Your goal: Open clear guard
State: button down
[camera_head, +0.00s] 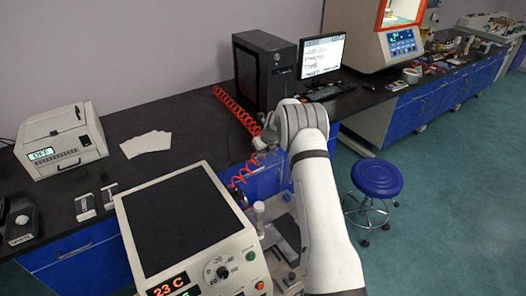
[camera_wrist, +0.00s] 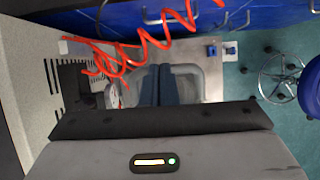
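A cream machine (camera_head: 190,235) with a dark top panel and a red "23 C" display stands in front in the head view. Beside it, partly behind my arm, is a metal plate area with a clear or grey upright part (camera_head: 259,212). In the wrist view a pale rounded frame (camera_wrist: 200,74) lies over a metal plate; I cannot tell surely whether it is the clear guard. My gripper (camera_wrist: 159,68) has its two dark fingers side by side with almost no gap, over the frame's middle. No held object shows. In the head view my arm hides the fingers.
A red coiled hose (camera_wrist: 110,60) hangs close by the fingers, with a small gauge (camera_wrist: 113,95) near it. A blue stool (camera_head: 377,178) stands right of my arm. The black bench holds a computer tower (camera_head: 264,72), a monitor (camera_head: 323,55) and a white box machine (camera_head: 60,140).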

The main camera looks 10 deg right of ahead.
jog(key=shift+r, duration=0.1)
dwell(0.3)
notch_tip(320, 180, up, 9)
jog(key=w+a+p, duration=0.1)
jog(key=w+p, duration=0.2)
jog(key=s+a+r+n+b, duration=0.2)
jog(key=s+r+n+b, duration=0.1)
jog(key=s+r+n, duration=0.75)
jog(key=s+r+n+h+b, duration=0.1)
jog(key=s+r+n, duration=0.25)
jog(key=s, duration=0.45)
jog(key=s+r+n+b, duration=0.1)
jog(key=s+r+n, duration=0.25)
jog(key=s, duration=0.35)
jog(key=s+f+n+b, duration=0.2)
jog(key=s+n, duration=0.5)
jog(key=s, duration=0.7)
jog(key=s+f+n+g+h+b, duration=0.1)
jog(key=s+n, duration=0.6)
jog(key=s, duration=0.8)
notch_tip(320, 180, down, 2)
jog(key=shift+d+b, duration=0.25)
jog(key=shift+b, duration=0.25)
jog(key=shift+n, duration=0.25)
